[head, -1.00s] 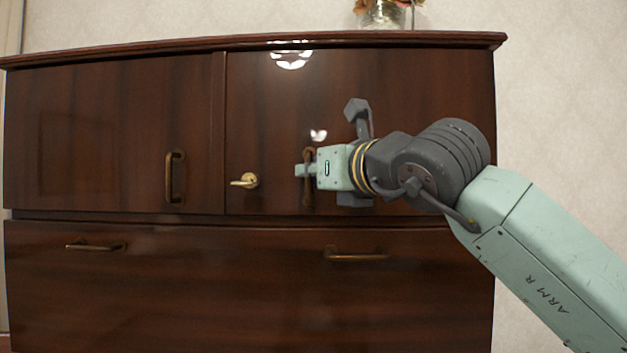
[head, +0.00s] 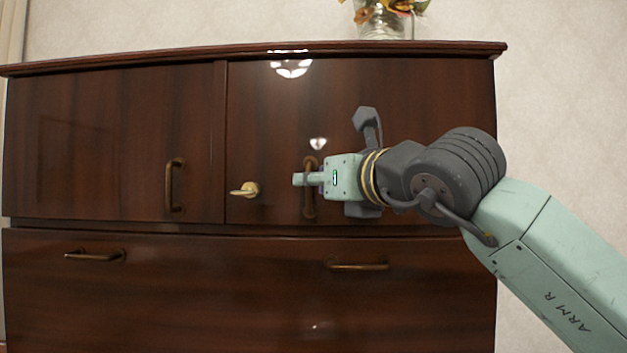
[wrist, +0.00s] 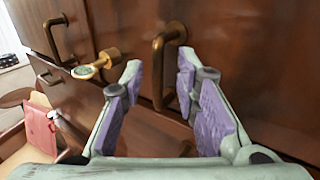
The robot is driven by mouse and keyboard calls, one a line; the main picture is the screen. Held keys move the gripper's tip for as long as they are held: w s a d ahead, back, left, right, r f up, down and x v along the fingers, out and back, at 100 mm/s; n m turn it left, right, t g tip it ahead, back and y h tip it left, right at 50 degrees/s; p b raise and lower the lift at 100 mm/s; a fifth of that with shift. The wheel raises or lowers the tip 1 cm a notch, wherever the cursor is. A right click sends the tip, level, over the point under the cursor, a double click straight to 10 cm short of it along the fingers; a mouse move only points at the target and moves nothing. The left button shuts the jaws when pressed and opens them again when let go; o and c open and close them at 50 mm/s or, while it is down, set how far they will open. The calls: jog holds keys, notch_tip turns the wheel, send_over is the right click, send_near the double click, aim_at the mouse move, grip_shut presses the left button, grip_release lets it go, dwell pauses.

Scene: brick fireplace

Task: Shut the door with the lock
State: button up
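The dark wooden cabinet's right door (head: 262,120) looks flush with the left door (head: 120,130); I see no clear gap. A brass lock with a turn knob (head: 247,189) sits low on the right door, near its left edge. It also shows in the wrist view (wrist: 90,70), left of my fingers. A vertical bronze handle (head: 309,207) is right of the lock. My gripper (head: 299,180) is in front of this handle and partly hides it. In the wrist view, my gripper (wrist: 160,64) is open, with the handle (wrist: 157,75) appearing between the purple-padded fingers. Contact cannot be told.
The left door has its own vertical handle (head: 174,185). Below is a wide drawer front with two horizontal handles (head: 95,256) (head: 357,266). A glass vase with flowers (head: 384,20) stands on top. A red object (wrist: 40,127) lies low at left in the wrist view.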

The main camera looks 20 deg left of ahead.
jog(key=v, duration=1)
jog(key=shift+s+d, duration=0.15)
